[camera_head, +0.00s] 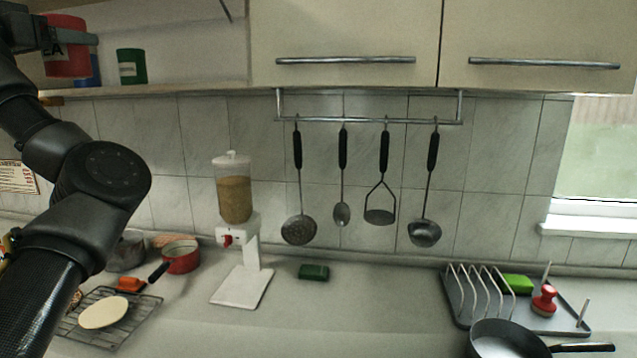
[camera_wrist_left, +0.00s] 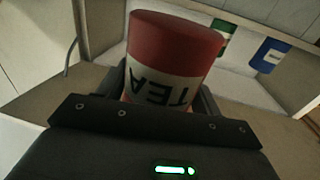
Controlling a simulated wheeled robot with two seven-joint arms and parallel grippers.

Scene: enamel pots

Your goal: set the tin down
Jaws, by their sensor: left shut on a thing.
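The tin is red with a white band lettered TEA. In the head view the tin (camera_head: 66,62) is at the upper left, at the height of the wall shelf (camera_head: 190,91). My left gripper (camera_head: 60,40) is shut on it. The left wrist view shows the tin (camera_wrist_left: 172,50) between the two fingers, with its lettering upside down in that picture. I cannot tell whether its base touches the shelf. My right gripper is in neither view.
A green tin (camera_head: 131,66) stands on the shelf right of the red tin. A blue tin (camera_head: 94,70) is partly hidden behind it. The shelf is bare right of the green tin. A cereal dispenser (camera_head: 235,200) stands on the counter below.

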